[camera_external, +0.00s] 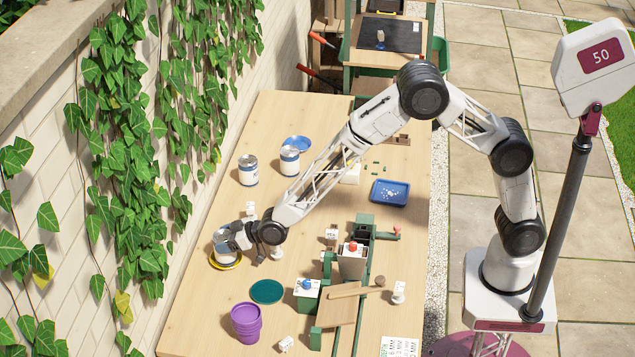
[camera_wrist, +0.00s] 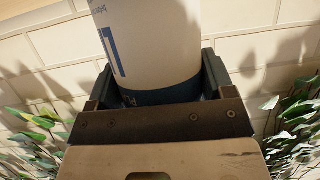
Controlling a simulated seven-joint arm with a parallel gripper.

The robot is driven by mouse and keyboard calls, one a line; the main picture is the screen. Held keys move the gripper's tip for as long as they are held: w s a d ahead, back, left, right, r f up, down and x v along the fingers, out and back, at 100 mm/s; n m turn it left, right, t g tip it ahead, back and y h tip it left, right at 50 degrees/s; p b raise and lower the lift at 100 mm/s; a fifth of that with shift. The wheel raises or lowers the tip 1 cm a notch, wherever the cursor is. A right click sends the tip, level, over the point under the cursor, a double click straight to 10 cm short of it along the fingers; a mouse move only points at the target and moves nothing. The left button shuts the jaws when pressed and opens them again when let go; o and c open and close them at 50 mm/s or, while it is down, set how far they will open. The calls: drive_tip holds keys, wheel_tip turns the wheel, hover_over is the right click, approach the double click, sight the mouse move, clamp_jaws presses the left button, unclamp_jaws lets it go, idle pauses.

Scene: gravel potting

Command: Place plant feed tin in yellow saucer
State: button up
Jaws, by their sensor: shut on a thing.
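A white tin with a blue band (camera_external: 223,240) is at the yellow saucer (camera_external: 228,264) on the left of the table. It looks upright and on or just above the saucer; I cannot tell if it touches. My gripper (camera_external: 236,240) is shut on this tin from the right. In the wrist view the tin (camera_wrist: 150,45) fills the space between the fingers, with its blue lower band at the palm. Its label is only partly readable, so I cannot confirm it is plant feed. My gripper hides part of the saucer.
Two similar tins (camera_external: 248,170) (camera_external: 289,160) stand farther back, one by a blue saucer (camera_external: 298,143). A green saucer (camera_external: 267,291) and purple pots (camera_external: 246,322) are nearer. A green-framed bench device (camera_external: 352,262) stands right. A blue tray (camera_external: 390,192) lies behind it. An ivy wall borders the left.

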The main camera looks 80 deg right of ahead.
drive_tip(key=shift+f, duration=0.15)
drive_tip(key=shift+f, duration=0.15)
drive_tip(key=o, duration=1.2)
drive_tip(key=shift+s+r, duration=0.4)
drive_tip(key=shift+s, duration=0.2)
drive_tip(key=shift+v, duration=5.35)
